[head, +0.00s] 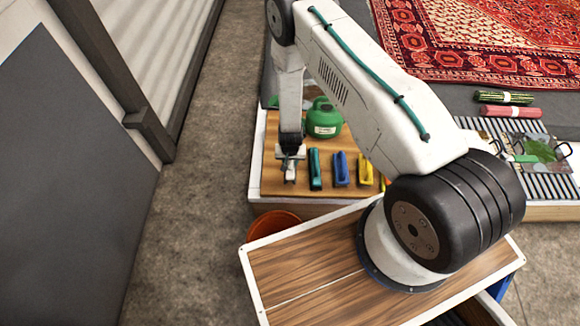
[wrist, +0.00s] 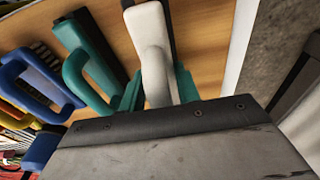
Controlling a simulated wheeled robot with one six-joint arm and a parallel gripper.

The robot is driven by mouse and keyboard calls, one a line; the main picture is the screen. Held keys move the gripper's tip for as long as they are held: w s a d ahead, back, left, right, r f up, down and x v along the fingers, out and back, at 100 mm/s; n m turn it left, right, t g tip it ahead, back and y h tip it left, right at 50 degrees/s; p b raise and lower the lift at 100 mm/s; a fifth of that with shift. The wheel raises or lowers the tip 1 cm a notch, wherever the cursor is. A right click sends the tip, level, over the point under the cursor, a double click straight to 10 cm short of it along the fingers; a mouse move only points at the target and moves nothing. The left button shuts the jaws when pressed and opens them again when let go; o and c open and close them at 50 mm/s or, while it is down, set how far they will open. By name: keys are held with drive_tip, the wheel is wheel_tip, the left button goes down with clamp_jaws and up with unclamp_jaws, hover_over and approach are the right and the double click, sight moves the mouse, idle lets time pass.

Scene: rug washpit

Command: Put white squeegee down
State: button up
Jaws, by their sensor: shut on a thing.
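My gripper (head: 290,158) is low over the left end of a wooden board (head: 276,135). It is shut on the white squeegee (wrist: 151,36), whose pale handle lies between the two teal fingertips in the wrist view. In the head view the gripper mostly hides the squeegee. A teal squeegee (head: 316,169) lies just to its right, then a blue squeegee (head: 341,169) and a yellow one (head: 365,169). The teal squeegee (wrist: 80,62) is close beside the white one in the wrist view. I cannot tell whether the white squeegee touches the board.
A green jug (head: 323,120) stands on the board behind the squeegees. An orange bucket (head: 273,223) is on the floor in front. Rolled rugs (head: 510,111) and a large red rug (head: 480,40) lie at the right. The concrete floor (head: 205,180) left of the board is clear.

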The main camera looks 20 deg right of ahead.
drive_tip(key=shift+f, duration=2)
drive_tip(key=o, duration=1)
drive_tip(key=shift+f, duration=0.15)
